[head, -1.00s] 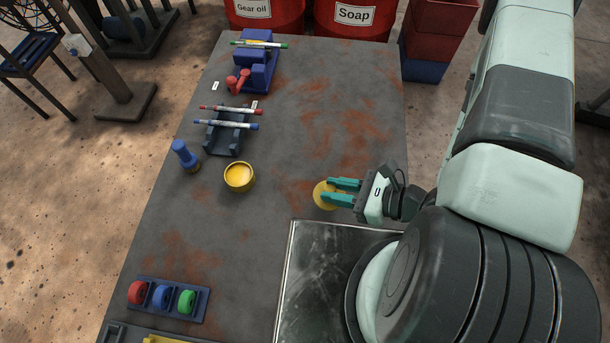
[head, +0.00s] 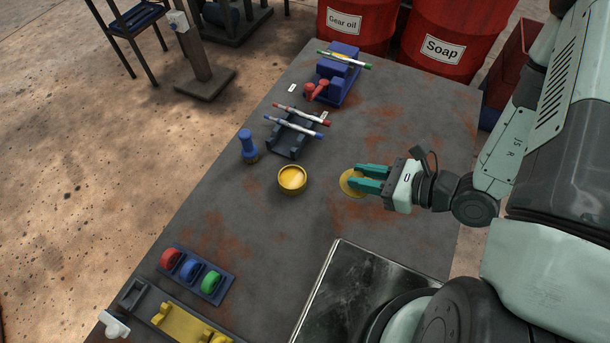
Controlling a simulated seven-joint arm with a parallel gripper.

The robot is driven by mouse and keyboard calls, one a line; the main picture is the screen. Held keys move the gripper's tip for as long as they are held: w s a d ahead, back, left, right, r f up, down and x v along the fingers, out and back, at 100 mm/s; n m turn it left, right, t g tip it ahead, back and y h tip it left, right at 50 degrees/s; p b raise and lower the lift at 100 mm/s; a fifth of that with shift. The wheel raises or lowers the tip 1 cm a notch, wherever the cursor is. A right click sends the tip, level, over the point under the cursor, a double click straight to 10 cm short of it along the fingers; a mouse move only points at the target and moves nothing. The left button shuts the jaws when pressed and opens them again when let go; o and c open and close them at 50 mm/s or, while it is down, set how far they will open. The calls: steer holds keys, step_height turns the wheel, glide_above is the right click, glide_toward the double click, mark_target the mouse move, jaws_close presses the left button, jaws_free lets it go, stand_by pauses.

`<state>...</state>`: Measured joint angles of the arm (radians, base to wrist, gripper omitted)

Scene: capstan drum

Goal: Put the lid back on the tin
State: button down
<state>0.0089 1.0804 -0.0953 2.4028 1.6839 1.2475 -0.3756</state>
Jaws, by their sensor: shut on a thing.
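The tin (head: 292,180) is a short yellow round can with an open top, standing upright near the middle of the table. The yellow round lid (head: 350,184) is to the right of the tin. My gripper (head: 366,179) comes in from the right with its teal fingers shut on the lid. The fingers cover part of the lid, and I cannot tell how high it is above the table. A clear gap of bare table lies between lid and tin.
A blue stamp-like tool (head: 249,147) stands behind and left of the tin. A dark rack (head: 287,142) with two pens is behind it. A blue holder (head: 340,78) is farther back. A tray of coloured rings (head: 197,273) and a metal plate (head: 345,285) are in front.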

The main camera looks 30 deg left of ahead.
steer(key=s+a+r+n+g, duration=0.1)
steer(key=a+r, duration=0.2)
steer(key=a, duration=0.4)
steer(key=s+a+r+n+g, duration=0.1)
steer(key=a+r, duration=0.2)
steer(key=a, duration=0.4)
steer(key=shift+w+a+f, duration=0.1)
steer(key=shift+f, duration=2.35)
steer(key=shift+a+f, duration=0.1)
steer(key=shift+f, duration=2.35)
steer(key=shift+f, duration=0.3)
steer(key=shift+f, duration=0.15)
steer(key=c, duration=0.9)
jaws_free()
